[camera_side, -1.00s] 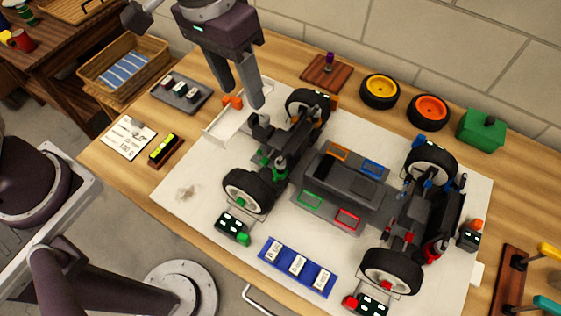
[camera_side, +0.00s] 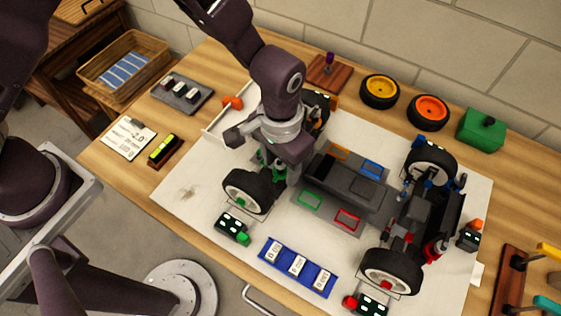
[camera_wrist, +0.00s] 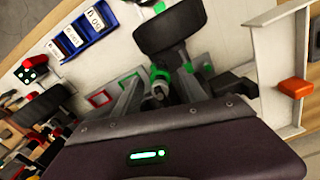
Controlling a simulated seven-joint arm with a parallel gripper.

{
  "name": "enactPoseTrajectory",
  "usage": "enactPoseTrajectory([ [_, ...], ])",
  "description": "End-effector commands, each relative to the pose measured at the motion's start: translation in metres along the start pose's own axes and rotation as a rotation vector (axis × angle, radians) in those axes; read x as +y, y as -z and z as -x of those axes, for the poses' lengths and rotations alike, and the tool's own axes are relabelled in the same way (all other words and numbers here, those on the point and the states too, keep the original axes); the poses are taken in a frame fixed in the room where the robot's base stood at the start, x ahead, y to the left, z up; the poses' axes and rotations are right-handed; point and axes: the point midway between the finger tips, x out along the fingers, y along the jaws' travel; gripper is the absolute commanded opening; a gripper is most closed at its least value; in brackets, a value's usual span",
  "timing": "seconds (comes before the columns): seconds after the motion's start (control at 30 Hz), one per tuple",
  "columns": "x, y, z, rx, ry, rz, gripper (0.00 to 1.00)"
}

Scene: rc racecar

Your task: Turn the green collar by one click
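The green collar belongs to the green-marked shock (camera_side: 280,173) beside the front-left wheel of the racecar (camera_side: 345,178). In the wrist view, green shock parts (camera_wrist: 160,75) show just beyond my gripper (camera_wrist: 157,92). Two dark fingers stand apart on either side of the shock's grey top. My gripper (camera_side: 285,160) points down over this corner of the car. Its body hides much of the shock in the side view. I cannot see clearly whether the fingers touch the collar.
The black tyre (camera_side: 248,190) is close to my gripper. A white tray (camera_side: 222,122) with an orange piece lies behind it. A blue three-dial holder (camera_side: 297,267) and a green-knobbed box (camera_side: 232,227) sit in front. Loose yellow (camera_side: 380,91) and orange (camera_side: 428,112) wheels stand at the back.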

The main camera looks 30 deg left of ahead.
Motion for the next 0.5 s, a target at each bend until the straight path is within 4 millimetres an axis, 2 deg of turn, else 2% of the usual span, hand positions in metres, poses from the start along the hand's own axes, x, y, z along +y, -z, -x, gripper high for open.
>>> enactPoseTrajectory([
  [0.03,-0.0001,0.0,0.0001,0.0,0.0,0.0,0.41],
  [0.23,0.0,0.0,0.0004,0.0,0.0,0.0,0.02],
  [0.37,0.0,0.0,0.0005,0.0,0.0,0.004,0.0],
  [0.5,0.0,0.0001,0.0006,0.0,-0.001,0.151,0.0],
])
